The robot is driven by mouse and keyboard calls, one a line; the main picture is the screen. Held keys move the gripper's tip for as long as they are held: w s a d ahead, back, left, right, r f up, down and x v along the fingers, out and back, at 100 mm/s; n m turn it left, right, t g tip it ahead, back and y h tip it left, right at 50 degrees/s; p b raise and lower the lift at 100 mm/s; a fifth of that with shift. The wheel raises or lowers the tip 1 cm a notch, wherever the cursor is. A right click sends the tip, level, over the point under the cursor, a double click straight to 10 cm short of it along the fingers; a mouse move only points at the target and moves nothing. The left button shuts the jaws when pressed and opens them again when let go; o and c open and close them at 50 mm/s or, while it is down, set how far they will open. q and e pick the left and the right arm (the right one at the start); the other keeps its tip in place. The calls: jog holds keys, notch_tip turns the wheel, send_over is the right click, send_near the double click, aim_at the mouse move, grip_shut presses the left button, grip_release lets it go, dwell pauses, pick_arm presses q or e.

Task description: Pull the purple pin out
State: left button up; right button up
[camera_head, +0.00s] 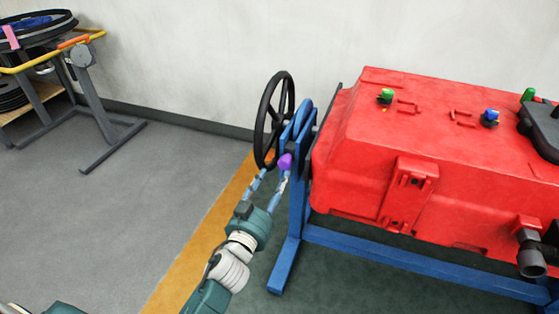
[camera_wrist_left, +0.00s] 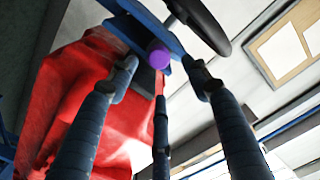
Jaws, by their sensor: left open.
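The purple pin (camera_head: 285,161) sticks out of the blue bracket (camera_head: 299,130) at the left end of the red tank's stand, just below the black handwheel (camera_head: 273,119). My left gripper (camera_head: 269,182) reaches up to it from below, fingertips close to the pin. In the left wrist view the pin (camera_wrist_left: 158,57) shows as a round purple end between the spread fingers (camera_wrist_left: 162,75). The fingers are open, and I see gaps between the pin and the two upper fingertips. The pin's shaft is hidden in the bracket. My right gripper is not in view.
The red tank (camera_head: 450,135) sits on a blue frame (camera_head: 405,262) at right, with green and blue valves on top. A grey cart (camera_head: 86,90) with a yellow rail stands at far left. The grey floor (camera_head: 130,215) between them is clear.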

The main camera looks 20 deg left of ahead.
aim_at(284, 166)
pick_arm(q)
jog(key=w, duration=0.8)
jog(key=shift+w+d+b, duration=0.2)
jog(key=shift+w+b, duration=0.1)
jog(key=shift+b, duration=0.05)
jog(key=shift+w, duration=0.4)
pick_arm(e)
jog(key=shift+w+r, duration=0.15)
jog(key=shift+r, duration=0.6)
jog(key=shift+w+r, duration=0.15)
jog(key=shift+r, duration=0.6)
pick_arm(q)
grip_shut()
